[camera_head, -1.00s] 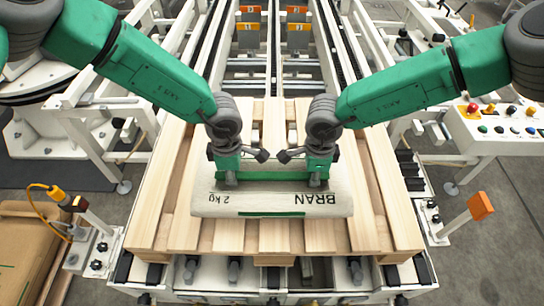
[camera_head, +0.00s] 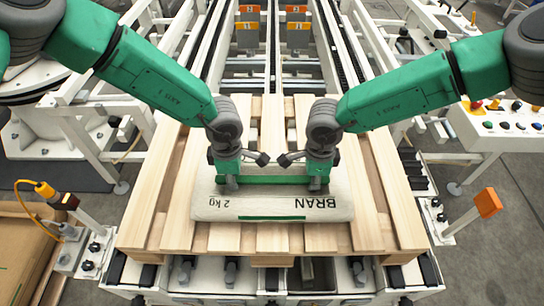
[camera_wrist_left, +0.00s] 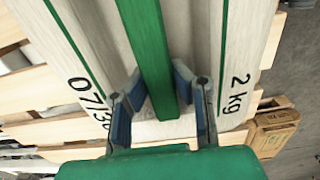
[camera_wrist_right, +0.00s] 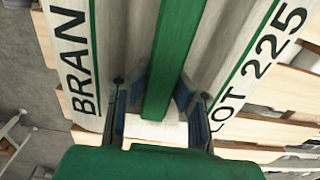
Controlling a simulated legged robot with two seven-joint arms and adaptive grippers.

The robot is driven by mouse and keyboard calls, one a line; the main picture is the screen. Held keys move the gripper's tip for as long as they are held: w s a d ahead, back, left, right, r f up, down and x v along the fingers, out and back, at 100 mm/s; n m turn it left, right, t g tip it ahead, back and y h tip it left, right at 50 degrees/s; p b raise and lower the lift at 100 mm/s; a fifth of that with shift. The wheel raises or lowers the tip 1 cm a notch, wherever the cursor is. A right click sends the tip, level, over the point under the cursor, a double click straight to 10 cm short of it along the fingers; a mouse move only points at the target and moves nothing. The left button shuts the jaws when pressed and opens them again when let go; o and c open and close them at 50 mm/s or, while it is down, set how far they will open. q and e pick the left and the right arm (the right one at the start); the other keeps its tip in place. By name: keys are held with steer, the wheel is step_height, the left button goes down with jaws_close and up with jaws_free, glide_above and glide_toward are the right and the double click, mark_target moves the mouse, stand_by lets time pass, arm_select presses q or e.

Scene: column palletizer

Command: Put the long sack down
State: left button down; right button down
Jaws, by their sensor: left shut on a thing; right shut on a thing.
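The long sack (camera_head: 272,208) is pale, with green stripes and the words BRAN and 2 kg. It lies level and crosswise over the wooden pallet (camera_head: 400,228); I cannot tell whether its underside touches the slats. A green strip (camera_head: 272,180) runs along its top. My left gripper (camera_head: 228,181) is shut on this strip near the sack's left end, and my right gripper (camera_head: 316,181) near its right end. In the left wrist view the strip (camera_wrist_left: 146,50) passes between the fingers. The right wrist view shows the strip (camera_wrist_right: 176,50) between the other fingers.
A roller conveyor (camera_head: 230,272) lies under the pallet, and chain rails run away behind it. A control panel (camera_head: 510,125) stands at right, an orange-topped post (camera_head: 488,203) at front right. A brown carton (camera_head: 22,250) sits at lower left. Bare slats surround the sack.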

arm_select(q)
steer(key=shift+w+d+f+b, duration=0.15)
steer(key=shift+d+f+b, duration=0.15)
steer(key=shift+f+b, duration=0.15)
arm_select(e)
steer(key=shift+d+f, duration=0.2)
steer(key=shift+f, duration=0.3)
arm_select(q)
steer(key=c, duration=1.8)
jaws_free()
steer(key=shift+f, duration=0.1)
arm_select(e)
steer(key=c, duration=1.8)
jaws_free()
steer(key=shift+f, duration=0.15)
steer(key=shift+c, duration=0.2)
arm_select(q)
steer(key=o, duration=0.3)
arm_select(e)
steer(key=o, duration=0.3)
arm_select(q)
steer(key=shift+o, duration=0.2)
steer(key=shift+a, duration=0.4)
arm_select(e)
steer(key=shift+o, duration=0.2)
steer(key=shift+s+a+r, duration=0.1)
steer(key=shift+a+r, duration=0.1)
steer(key=shift+a, duration=0.15)
